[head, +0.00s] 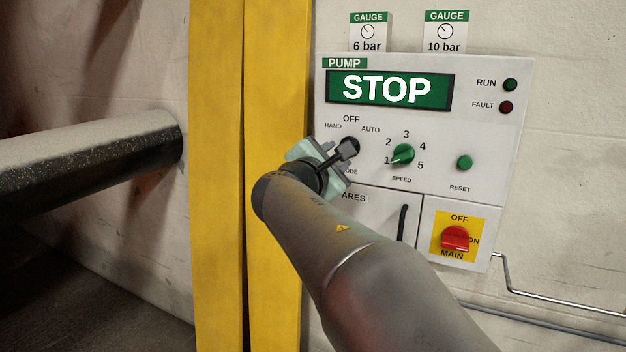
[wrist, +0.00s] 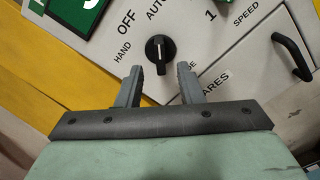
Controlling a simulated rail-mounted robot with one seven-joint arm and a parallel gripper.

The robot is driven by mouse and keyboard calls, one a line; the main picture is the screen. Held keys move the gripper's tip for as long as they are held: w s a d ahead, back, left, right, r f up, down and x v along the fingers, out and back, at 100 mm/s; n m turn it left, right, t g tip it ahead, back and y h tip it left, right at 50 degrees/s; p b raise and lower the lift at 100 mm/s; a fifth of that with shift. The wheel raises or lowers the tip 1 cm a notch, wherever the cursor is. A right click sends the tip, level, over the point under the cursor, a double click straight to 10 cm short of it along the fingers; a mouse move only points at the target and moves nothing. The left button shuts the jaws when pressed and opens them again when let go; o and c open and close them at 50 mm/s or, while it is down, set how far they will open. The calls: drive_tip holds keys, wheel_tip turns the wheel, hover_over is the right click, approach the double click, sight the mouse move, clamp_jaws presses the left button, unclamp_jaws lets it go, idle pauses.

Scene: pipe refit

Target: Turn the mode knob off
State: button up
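The mode knob (wrist: 160,50) is a black round knob with a raised grip and a white mark, on the white pump panel. In the wrist view its grip points up the picture, toward the AUTO label; OFF and HAND lie to its upper left and left. My gripper (wrist: 159,70) is open, its two grey fingers one on each side below the knob. The knob lies just beyond the fingertips, with nothing held; contact cannot be made out. In the head view my gripper (head: 334,156) is at the panel's left side and partly hides the knob and the MODE label.
The pump panel (head: 480,130) has a green STOP display (head: 388,90), a green speed knob (head: 403,154), a green reset button (head: 464,163) and a red main switch (head: 455,238). A spares door handle (head: 402,225) juts out below. A yellow post (head: 216,180) stands at left.

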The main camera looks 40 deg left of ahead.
drive_tip(key=b+v, duration=0.1)
drive_tip(key=v, duration=1)
drive_tip(key=shift+s, duration=0.3)
drive_tip(key=shift+w+d, duration=0.1)
drive_tip(key=shift+d, duration=0.1)
